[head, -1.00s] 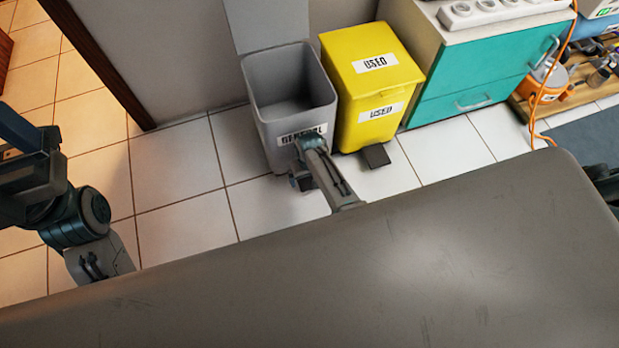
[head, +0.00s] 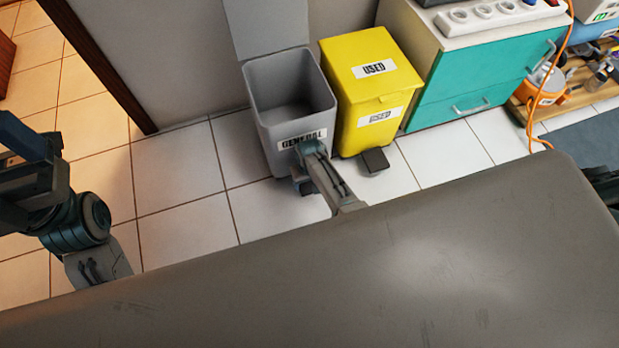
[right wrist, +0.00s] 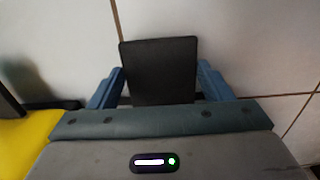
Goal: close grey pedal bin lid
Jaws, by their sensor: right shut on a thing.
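The grey pedal bin (head: 275,152), labelled GENERAL, stands upright on the floor by the wall. Its grey lid (head: 268,24) stands open, raised upright at the back, and the inside of the bin shows. My right gripper (head: 303,186) is low in front of this bin, mostly hidden by its own wrist. In the right wrist view a dark flat pedal (right wrist: 160,70) lies between its two blue fingers, and the gripper is shut on it.
A yellow bin (head: 360,80) labelled USED, lid shut, stands close at the right, its dark pedal (head: 375,160) in front. A teal-fronted cabinet (head: 480,85) is further right. A large grey padded surface (head: 330,270) fills the foreground. Tiled floor at the left is free.

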